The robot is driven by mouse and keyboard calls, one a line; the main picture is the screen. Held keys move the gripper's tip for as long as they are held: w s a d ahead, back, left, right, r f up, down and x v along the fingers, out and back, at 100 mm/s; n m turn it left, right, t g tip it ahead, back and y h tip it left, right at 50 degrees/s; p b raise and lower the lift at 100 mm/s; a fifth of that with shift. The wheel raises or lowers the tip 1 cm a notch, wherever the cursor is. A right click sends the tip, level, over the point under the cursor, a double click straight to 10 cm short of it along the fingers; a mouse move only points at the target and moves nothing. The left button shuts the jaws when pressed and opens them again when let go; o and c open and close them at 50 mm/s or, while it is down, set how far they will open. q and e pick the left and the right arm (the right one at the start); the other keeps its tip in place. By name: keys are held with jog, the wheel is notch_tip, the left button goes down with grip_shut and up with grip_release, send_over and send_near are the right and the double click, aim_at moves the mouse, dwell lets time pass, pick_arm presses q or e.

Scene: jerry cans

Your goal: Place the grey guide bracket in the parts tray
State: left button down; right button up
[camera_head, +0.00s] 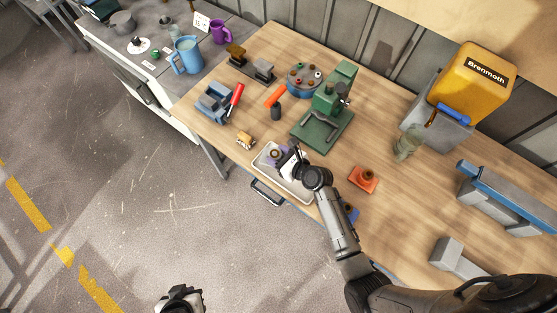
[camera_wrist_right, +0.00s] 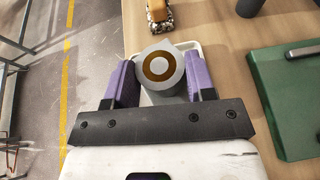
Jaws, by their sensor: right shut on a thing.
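The grey guide bracket (camera_wrist_right: 158,68), with a round bronze ring in its face, is between the purple fingers of my right gripper (camera_wrist_right: 160,80) in the right wrist view. In the head view my right gripper (camera_head: 276,155) is over the pale parts tray (camera_head: 299,190) at the table's front edge, and hides part of it. The tray also shows behind the bracket in the wrist view (camera_wrist_right: 150,98). I cannot tell whether the bracket touches the tray floor. My left gripper (camera_head: 180,302) is at the bottom of the head view, over the floor, away from the table.
A green press (camera_head: 322,125) stands behind the tray. A screwdriver-like red-handled tool (camera_head: 236,98) and a blue vise (camera_head: 213,102) stand further left.

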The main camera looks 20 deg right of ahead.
jog(key=shift+f+b, duration=0.65)
jog(key=shift+f, duration=1.25)
jog(key=shift+f, duration=0.15)
jog(key=o, duration=1.1)
